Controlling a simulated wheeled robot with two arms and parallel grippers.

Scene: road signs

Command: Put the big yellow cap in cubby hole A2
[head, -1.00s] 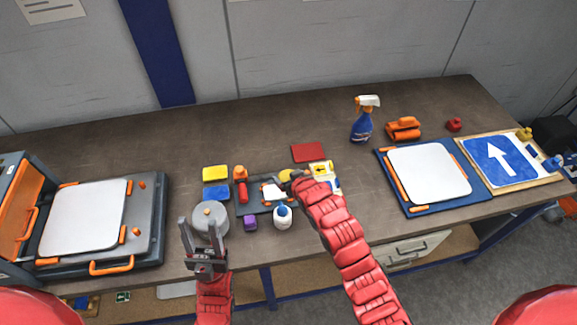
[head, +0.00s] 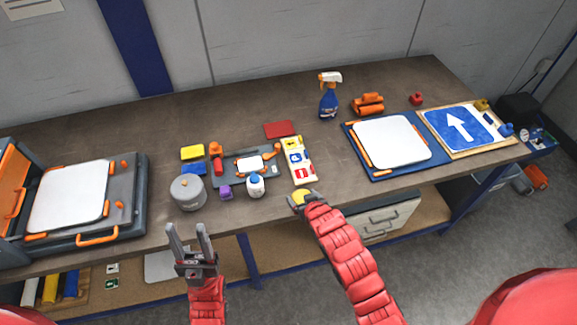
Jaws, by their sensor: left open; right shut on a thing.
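My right gripper (head: 297,203) is shut on a round yellow cap (head: 301,195). It holds the cap at the table's front edge, just below the white sign card in the picture. Part of the cap is hidden by the gripper. My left gripper (head: 188,234) is open and empty in front of the table edge, fingers pointing up. I cannot make out any cubby hole marked A2 in this view.
The table (head: 255,100) holds a grey pot (head: 187,194), a glue bottle (head: 255,186), a spray bottle (head: 328,100) and a blue arrow sign (head: 458,128). A shelf and grey drawers (head: 385,222) are under it.

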